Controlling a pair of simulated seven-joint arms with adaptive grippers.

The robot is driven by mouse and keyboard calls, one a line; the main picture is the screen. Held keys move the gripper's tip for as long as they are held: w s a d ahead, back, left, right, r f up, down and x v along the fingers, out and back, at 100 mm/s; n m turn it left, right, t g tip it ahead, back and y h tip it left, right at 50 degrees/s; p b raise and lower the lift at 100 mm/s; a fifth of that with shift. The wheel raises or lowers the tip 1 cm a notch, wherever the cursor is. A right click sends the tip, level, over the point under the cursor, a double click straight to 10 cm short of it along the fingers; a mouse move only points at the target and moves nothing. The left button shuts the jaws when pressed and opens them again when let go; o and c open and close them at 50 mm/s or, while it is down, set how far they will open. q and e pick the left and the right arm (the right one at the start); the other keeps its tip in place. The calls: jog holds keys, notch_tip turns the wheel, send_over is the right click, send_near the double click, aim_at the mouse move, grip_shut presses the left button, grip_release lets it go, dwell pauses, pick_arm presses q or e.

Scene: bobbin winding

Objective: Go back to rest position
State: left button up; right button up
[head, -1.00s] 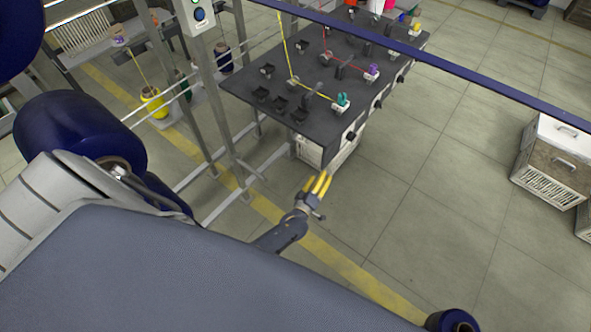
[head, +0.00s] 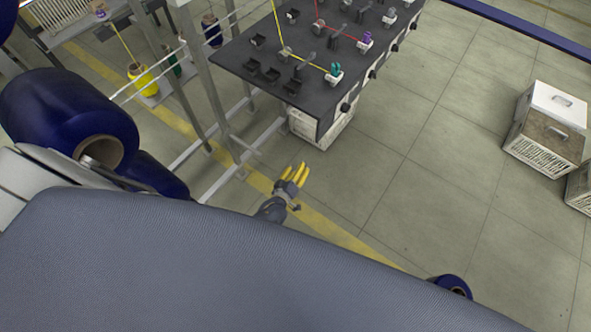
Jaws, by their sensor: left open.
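My left gripper (head: 297,174), with yellow fingers, is open and empty over the floor, in front of and below the near corner of the dark winding table (head: 235,55). It is apart from the table. On the table, a teal bobbin (head: 335,70) sits near the right edge, with a yellow thread (head: 277,25) running towards it. A purple bobbin (head: 366,39) sits further back, with a red thread (head: 340,33) leading towards it. My right gripper is not in view.
A yellow spool (head: 143,80) stands on a low shelf at the left, by the metal frame posts (head: 208,100). A light crate (head: 325,132) is under the table. Crates (head: 545,135) stand at the right. The floor between is clear.

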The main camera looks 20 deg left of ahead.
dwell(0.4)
pick_arm(q)
jog(key=s+f+m+g+h, duration=0.1)
jog(key=s+f+m+g, duration=0.8)
jog(key=s+f, duration=0.9)
jog(key=s+a+f+m+g, duration=0.1)
jog(key=s+f, duration=0.1)
jog(key=s, duration=0.8)
jog(key=s+a+f+m+g, duration=0.1)
jog(key=s+f+g, duration=0.1)
jog(key=s, duration=0.9)
jog(key=s+a+f+m+g+y, duration=0.1)
jog(key=s+f+m+g, duration=0.1)
jog(key=s, duration=0.9)
jog(key=shift+s+a+f, duration=0.2)
jog(key=shift+a+f, duration=0.1)
jog(key=shift+f, duration=0.05)
